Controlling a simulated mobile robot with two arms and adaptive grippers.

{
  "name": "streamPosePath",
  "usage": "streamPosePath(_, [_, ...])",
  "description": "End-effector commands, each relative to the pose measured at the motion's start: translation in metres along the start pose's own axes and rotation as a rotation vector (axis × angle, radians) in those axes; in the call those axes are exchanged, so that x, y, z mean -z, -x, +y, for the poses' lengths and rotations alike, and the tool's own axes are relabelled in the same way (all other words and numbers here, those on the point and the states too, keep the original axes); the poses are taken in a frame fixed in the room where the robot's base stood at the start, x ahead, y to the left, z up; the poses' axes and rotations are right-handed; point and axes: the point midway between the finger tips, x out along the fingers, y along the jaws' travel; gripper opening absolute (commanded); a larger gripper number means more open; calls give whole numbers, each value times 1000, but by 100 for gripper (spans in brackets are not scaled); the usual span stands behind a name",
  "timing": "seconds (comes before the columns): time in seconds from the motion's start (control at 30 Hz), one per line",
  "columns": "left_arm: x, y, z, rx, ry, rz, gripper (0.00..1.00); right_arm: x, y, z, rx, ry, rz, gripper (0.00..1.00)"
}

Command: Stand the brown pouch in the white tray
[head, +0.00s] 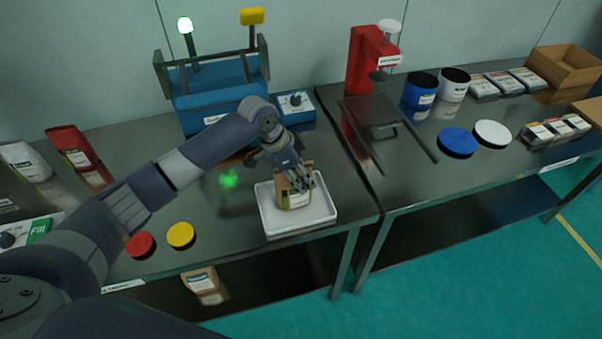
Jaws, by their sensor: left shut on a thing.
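The brown pouch (293,199) with a white and green label is upright at the white tray (272,229), inside its rim as seen in the head view. I cannot tell for sure whether its base touches the tray floor. My left gripper (297,181) is shut on the upper part of the pouch from above, and its fingers hide part of the pouch's top. The tray lies on the dark metal table near its front right corner. My right gripper is not in view.
A blue sieve machine (215,108) stands behind the tray. Red (140,245) and yellow (181,235) lids lie to its left. A red press (366,65), blue tub (419,91) and lids are on the right table. Another brown pouch (201,280) sits on the lower shelf.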

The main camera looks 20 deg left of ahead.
Motion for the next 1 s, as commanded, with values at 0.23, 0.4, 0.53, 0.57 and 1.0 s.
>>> streamPosePath(0.23, [-1,-2,0,0,1,0,62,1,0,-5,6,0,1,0])
streamPosePath(0.4, [-1,-2,0,0,1,0,62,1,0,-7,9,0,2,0])
streamPosePath(0.53, [-1,-2,0,0,1,0,62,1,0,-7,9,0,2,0])
streamPosePath(0.57, [-1,-1,0,0,0,0,62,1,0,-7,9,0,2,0])
streamPosePath(1.0, [0,70,-1,4,0,2,62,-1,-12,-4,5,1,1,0])
